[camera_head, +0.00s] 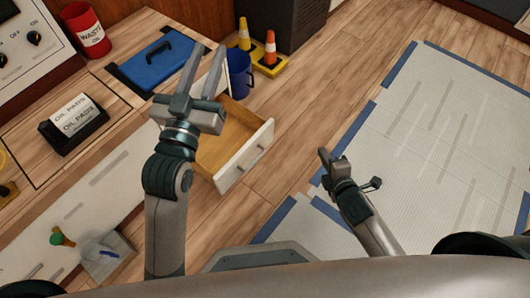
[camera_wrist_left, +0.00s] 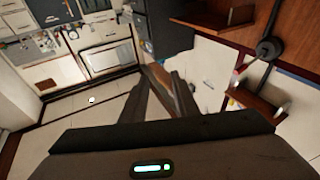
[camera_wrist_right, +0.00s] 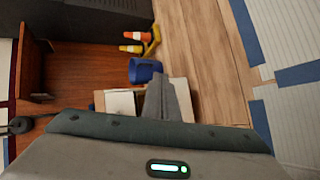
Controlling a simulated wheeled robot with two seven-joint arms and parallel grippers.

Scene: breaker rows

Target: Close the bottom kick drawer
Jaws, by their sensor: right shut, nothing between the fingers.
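The bottom kick drawer stands pulled out from the cabinet in the head view, with a bare wooden inside and a white front (camera_head: 246,158) with a bar handle. It looks empty where I can see into it. Part of it also shows beyond the right fingers in the right wrist view (camera_wrist_right: 121,102). My left gripper (camera_head: 208,55) is open and empty, raised over the cabinet side of the drawer, and hides part of it. My right gripper (camera_head: 325,155) is shut and empty, to the right of the drawer front and apart from it.
A blue bucket (camera_head: 240,75) and traffic cones (camera_head: 270,50) stand on the floor behind the drawer. The worktop holds a blue case (camera_head: 157,62), a red waste oil can (camera_head: 86,30) and an oil pads box (camera_head: 72,124). Wooden floor (camera_head: 290,130) right of the drawer front is clear.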

